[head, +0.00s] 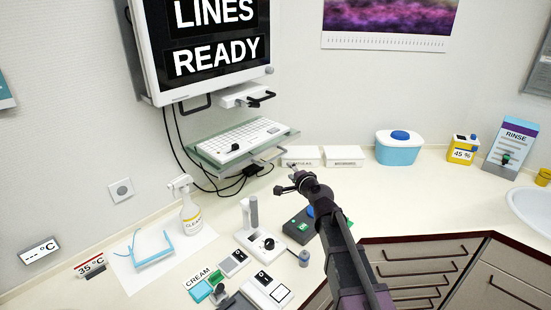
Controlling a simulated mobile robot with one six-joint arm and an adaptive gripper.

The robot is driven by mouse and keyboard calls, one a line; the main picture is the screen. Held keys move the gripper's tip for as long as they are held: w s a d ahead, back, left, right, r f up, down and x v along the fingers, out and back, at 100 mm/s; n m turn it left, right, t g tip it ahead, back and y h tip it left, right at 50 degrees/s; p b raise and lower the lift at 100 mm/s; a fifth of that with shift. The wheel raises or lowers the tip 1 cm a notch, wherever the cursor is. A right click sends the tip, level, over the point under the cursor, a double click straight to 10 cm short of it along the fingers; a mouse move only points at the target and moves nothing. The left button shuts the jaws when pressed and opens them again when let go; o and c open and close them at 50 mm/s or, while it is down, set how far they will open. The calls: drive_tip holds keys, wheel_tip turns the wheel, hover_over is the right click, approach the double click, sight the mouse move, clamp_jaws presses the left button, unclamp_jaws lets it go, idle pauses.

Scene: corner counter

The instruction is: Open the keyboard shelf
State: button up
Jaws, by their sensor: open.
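The keyboard shelf (198,153) is a pale green tray on the wall below the monitor. It lies roughly level and carries a white keyboard (238,134) with a small dark item on it. A light bar-like handle (268,159) shows along its front right side. My gripper (284,178) is open and empty, just right of and below that handle in the picture. It looks apart from the shelf, though the depth gap is hard to tell. My dark arm reaches up from the lower right.
The monitor (207,43) and a bracket with a dark handle (247,96) hang above. Black cables (183,155) hang beside the shelf. White boxes (303,156), a spray bottle (190,217) and several devices crowd the counter. Bare counter (430,200) lies right of my arm.

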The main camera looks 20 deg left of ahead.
sight(276, 158)
drive_tip(key=shift+w, duration=0.1)
drive_tip(key=b+x, duration=0.2)
drive_tip(key=x, duration=1.1)
drive_tip(key=shift+w+a+f, duration=0.2)
drive_tip(key=shift+w, duration=0.05)
drive_tip(key=shift+c, duration=0.2)
clamp_jaws()
